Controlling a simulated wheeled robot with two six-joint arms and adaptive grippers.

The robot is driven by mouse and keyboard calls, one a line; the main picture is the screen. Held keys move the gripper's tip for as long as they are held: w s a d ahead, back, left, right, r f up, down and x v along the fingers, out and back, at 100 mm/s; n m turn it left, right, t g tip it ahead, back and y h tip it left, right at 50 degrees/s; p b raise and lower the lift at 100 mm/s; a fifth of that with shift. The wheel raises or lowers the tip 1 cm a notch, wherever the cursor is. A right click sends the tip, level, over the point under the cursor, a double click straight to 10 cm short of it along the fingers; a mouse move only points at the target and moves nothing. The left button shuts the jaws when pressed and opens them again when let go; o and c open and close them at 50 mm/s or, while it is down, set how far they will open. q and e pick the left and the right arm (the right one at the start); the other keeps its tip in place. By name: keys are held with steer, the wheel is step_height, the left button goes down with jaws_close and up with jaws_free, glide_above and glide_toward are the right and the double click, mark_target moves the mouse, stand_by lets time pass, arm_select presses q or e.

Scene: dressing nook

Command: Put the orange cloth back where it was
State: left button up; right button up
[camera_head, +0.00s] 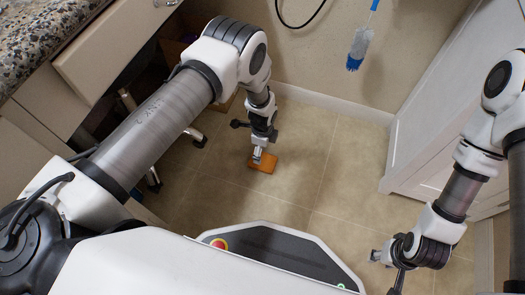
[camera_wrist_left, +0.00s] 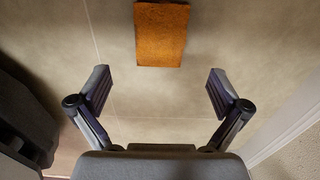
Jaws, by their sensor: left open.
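The orange cloth (camera_head: 264,162) lies flat on the tiled floor, a small rectangle. It also shows in the left wrist view (camera_wrist_left: 161,34), at the top middle, beyond the fingertips. My right gripper (camera_head: 377,257) is low at the right in the head view, away from the cloth. Its opening is too small to tell.
A counter with drawers (camera_head: 105,45) stands at the left, with chair legs (camera_head: 195,136) under it. A white cabinet (camera_head: 435,120) stands at the right. A blue and white brush (camera_head: 361,46) hangs on the back wall. The floor (camera_head: 345,165) around the cloth is clear.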

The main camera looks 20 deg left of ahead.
arm_select(q)
steer(key=s+a+r+n, duration=0.3)
steer(key=s+n, duration=0.3)
steer(key=s, duration=0.3)
steer(key=s+a+r+n, duration=0.3)
steer(key=s+n, duration=0.3)
steer(key=s, duration=0.3)
steer(key=s+a+r+n, duration=0.3)
steer(key=s+r+n, duration=0.2)
steer(key=s+n, duration=0.2)
steer(key=shift+s+a+r+p, duration=0.15)
steer(key=shift+s+a+p, duration=0.15)
steer(key=shift+s, duration=0.7)
